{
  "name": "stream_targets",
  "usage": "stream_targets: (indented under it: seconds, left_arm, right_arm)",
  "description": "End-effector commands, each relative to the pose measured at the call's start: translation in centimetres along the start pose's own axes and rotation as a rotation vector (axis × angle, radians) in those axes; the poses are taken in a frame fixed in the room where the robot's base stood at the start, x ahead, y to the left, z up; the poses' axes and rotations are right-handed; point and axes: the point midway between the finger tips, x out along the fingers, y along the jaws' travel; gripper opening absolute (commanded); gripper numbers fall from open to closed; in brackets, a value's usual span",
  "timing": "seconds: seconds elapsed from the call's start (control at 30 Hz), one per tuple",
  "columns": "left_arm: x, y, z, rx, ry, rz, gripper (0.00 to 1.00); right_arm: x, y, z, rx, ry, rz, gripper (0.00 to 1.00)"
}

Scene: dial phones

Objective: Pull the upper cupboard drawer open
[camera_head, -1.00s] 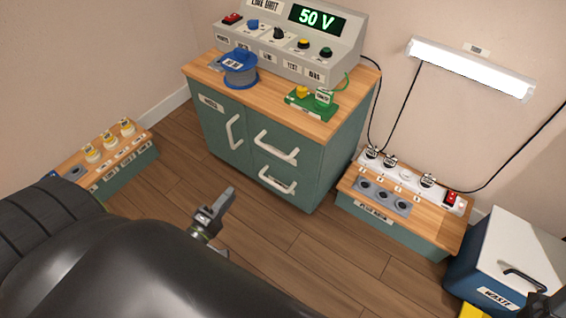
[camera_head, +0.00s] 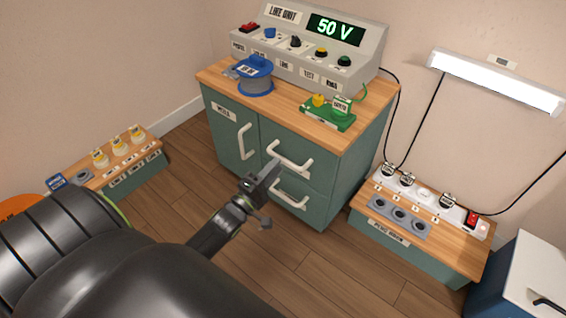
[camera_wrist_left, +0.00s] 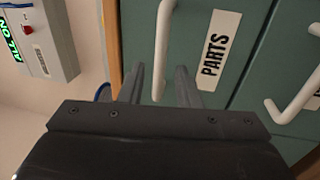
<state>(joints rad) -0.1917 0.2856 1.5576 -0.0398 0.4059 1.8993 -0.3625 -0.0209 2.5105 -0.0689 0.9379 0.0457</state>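The green cupboard (camera_head: 230,150) stands against the back wall. Its upper drawer (camera_head: 283,137) looks closed, with a white bar handle (camera_head: 290,158). The handle also shows in the left wrist view (camera_wrist_left: 162,45), beside a PARTS label (camera_wrist_left: 219,50). My left gripper (camera_head: 272,193) is open in front of the drawers. In the left wrist view its two fingers (camera_wrist_left: 160,88) lie on either side of the handle's line, apart from each other. I cannot tell how far the fingertips are from the drawer front. My right gripper is not in view.
The lower drawer handle (camera_head: 290,198) is just below, and a door handle (camera_head: 244,141) is to the left. A blue spool (camera_head: 255,80) and green board (camera_head: 328,118) rest on the wooden top. Low benches stand left (camera_head: 110,165) and right (camera_head: 425,230).

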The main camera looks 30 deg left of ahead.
Motion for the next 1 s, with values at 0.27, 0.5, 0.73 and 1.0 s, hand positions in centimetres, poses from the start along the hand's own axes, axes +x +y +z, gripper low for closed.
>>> stream_targets:
  seconds: [0.27, 0.5, 0.73, 1.0]
  left_arm:
    - [3.7, -0.1, 0.0, 0.002, 0.0, 0.0, 0.3]
    - [4.3, 0.0, 0.0, 0.001, 0.0, -0.002, 0.3]
    - [4.3, 0.0, 0.0, 0.001, 0.0, -0.001, 0.18]
    - [4.3, -0.1, 0.0, 0.001, 0.0, -0.002, 0.0]
  right_arm:
    - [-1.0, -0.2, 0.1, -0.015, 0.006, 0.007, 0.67]
    - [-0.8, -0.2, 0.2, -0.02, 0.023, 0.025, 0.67]
    - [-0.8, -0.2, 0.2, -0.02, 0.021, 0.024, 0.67]
    - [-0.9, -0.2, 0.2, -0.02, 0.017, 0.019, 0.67]
